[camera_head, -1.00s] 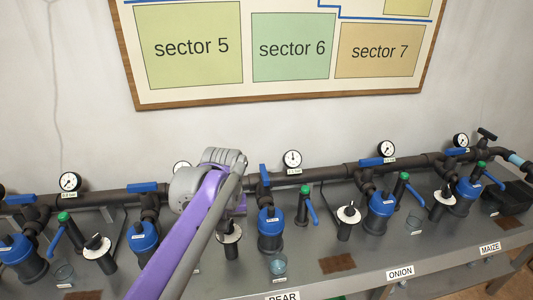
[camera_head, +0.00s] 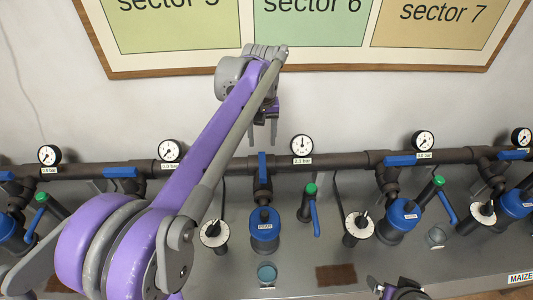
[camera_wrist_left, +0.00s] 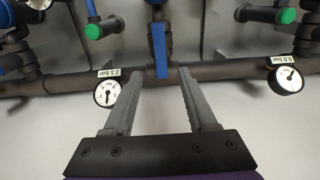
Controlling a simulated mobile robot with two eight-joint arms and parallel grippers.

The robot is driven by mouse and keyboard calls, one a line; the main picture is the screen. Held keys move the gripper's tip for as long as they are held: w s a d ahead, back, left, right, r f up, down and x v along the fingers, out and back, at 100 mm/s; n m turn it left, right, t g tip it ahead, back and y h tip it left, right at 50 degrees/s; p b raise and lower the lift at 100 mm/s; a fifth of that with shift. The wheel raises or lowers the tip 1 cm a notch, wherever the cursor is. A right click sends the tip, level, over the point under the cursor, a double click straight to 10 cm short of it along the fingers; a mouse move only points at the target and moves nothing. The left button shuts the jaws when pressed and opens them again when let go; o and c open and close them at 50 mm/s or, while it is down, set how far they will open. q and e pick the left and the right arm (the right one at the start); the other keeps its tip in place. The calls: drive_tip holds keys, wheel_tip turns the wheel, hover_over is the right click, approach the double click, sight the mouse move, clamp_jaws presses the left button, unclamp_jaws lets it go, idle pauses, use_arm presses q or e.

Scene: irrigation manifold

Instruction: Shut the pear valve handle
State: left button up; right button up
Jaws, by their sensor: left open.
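The pear valve handle (camera_head: 262,166) is a blue lever on the dark pipe. It points along the branch down to the blue filter labelled PEAR (camera_head: 264,226), across the main pipe. My left gripper (camera_head: 263,143) is open and empty, its two fingers pointing down just above the handle in the head view. In the left wrist view the handle (camera_wrist_left: 160,52) lies in line with the gap between the open fingers (camera_wrist_left: 159,76), beyond their tips; contact does not show. Part of what looks like my right gripper (camera_head: 398,288) shows at the bottom edge; its fingers cannot be made out.
A gauge (camera_head: 302,146) labelled 2.1 bar stands right of the handle. Neighbouring blue handles (camera_head: 120,172) (camera_head: 400,160) lie along the main pipe (camera_head: 340,159). A green-capped valve (camera_head: 310,192) and a white dial (camera_head: 358,226) stand nearby. The wall board (camera_head: 300,65) is behind.

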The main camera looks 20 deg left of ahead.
sight(262, 164)
use_arm(q)
wheel_tip(262, 164, down, 10)
drive_tip(key=shift+s+r, duration=0.1)
idle(0.4)
clamp_jaws()
